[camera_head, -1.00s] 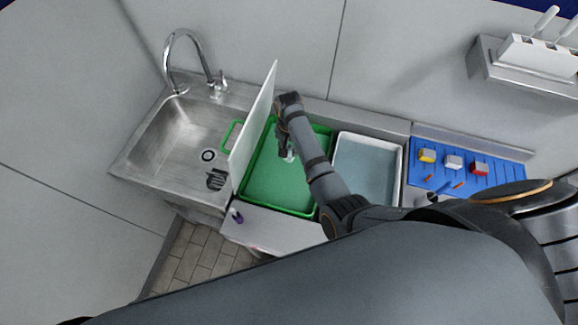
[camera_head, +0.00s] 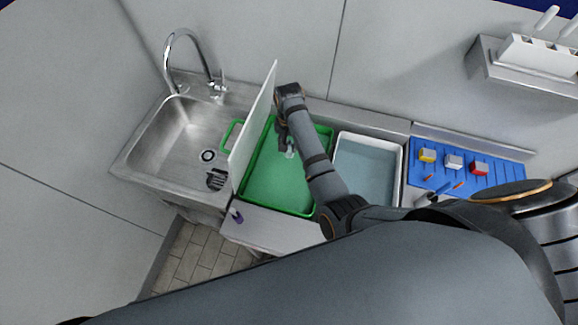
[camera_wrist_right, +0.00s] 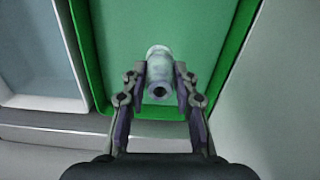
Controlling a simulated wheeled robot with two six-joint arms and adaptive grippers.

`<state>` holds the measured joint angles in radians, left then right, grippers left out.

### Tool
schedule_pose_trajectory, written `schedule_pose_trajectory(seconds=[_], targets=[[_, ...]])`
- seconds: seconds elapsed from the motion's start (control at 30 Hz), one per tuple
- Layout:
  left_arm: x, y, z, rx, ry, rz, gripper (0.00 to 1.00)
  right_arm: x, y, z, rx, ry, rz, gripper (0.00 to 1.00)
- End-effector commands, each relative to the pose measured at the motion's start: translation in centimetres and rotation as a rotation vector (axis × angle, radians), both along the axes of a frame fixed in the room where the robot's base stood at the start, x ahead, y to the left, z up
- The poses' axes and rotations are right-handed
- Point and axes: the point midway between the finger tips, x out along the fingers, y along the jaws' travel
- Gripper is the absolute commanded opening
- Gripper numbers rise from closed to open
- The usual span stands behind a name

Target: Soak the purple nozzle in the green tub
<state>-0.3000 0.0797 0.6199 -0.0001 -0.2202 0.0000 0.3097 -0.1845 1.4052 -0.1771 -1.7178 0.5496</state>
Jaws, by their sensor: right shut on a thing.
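The green tub (camera_head: 262,207) stands on the counter between a white upright panel and a white tub; it holds green-looking liquid or a green floor. My right gripper (camera_head: 288,151) is over its far part, pointing down. In the right wrist view my right gripper (camera_wrist_right: 160,82) is shut on a pale grey-white nozzle (camera_wrist_right: 159,64), which looks not purple. The nozzle is inside the tub's outline; I cannot tell whether its tip is in the liquid. A small purple thing (camera_head: 236,216), perhaps the purple nozzle, is at the counter's front left. My left gripper is not in view.
The white panel (camera_head: 253,120) rises at the tub's left edge, close to my right gripper. A steel sink (camera_head: 150,145) is left of it. A white tub (camera_head: 397,175) and a blue mat (camera_head: 505,172) with several small blocks are to the right.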

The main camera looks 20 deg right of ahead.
Motion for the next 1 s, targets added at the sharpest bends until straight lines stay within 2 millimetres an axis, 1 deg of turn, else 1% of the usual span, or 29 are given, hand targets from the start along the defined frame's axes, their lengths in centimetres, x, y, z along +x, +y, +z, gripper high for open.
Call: schedule_pose_trajectory(seconds=[0.53,0.8,0.9,1.0], targets=[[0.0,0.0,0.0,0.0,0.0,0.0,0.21,0.0,0.0,0.1,0.0,-0.001,0.0,0.0],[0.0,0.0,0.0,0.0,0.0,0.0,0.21,0.1,0.0,3.0,0.0,-0.001,-0.001,0.0],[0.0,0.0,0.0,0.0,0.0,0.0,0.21,0.0,0.0,3.8,0.0,-0.001,0.0,0.0],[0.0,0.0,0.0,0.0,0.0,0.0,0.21,0.0,0.1,4.1,0.002,-0.001,0.001,0.0]])
